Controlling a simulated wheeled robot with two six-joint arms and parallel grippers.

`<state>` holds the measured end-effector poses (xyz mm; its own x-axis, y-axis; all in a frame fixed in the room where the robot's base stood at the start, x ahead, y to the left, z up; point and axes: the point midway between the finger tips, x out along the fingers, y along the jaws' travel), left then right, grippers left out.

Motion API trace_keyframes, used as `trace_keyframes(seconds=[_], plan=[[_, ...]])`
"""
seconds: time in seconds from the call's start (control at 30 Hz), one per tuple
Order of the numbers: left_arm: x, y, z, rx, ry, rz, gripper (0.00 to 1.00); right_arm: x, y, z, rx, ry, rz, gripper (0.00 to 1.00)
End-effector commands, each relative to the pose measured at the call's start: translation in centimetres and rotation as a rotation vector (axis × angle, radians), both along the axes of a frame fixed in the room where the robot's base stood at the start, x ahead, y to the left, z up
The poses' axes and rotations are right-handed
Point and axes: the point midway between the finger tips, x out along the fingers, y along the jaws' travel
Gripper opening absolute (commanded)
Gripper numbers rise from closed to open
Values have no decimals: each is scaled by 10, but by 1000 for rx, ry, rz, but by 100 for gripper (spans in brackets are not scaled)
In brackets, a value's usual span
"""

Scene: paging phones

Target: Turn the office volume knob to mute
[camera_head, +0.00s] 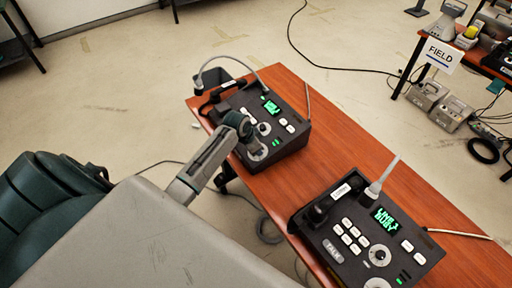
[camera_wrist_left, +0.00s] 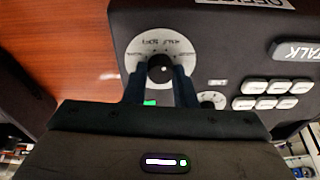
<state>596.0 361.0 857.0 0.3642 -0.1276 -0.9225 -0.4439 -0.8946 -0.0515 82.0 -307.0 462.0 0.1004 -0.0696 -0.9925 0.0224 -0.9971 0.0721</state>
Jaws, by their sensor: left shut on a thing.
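The office paging phone (camera_wrist_left: 215,30) is a dark box. Its label, partly cut off at the top of the left wrist view, reads OFFICE. Its volume knob (camera_wrist_left: 160,67) is a round dark knob with a small white mark, set on a pale printed dial (camera_wrist_left: 150,46). My left gripper (camera_wrist_left: 160,80) has a finger on each side of the knob and is shut on it. In the head view my left gripper (camera_head: 254,147) is down at the near left part of the far phone (camera_head: 292,141), hiding much of the dial there. My right gripper is not in view.
A second phone (camera_head: 318,234) with a handset, green display and buttons stands nearer on the wooden table (camera_head: 350,150). A thin curved stalk (camera_head: 245,64) rises by the far phone. Another table with a FIELD sign (camera_head: 442,55) is at the upper right.

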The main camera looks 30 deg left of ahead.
Motion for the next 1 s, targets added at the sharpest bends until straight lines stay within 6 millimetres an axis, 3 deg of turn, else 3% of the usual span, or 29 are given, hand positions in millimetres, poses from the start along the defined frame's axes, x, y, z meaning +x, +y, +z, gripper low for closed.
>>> trace_keyframes(seconds=[0.27,0.6,1.0], plan=[[0,0,3,-25,12,101,1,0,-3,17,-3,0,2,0],[0,-1,4,-94,40,381,2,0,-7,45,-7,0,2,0],[1,0,0,-182,76,749,2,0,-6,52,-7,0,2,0]])
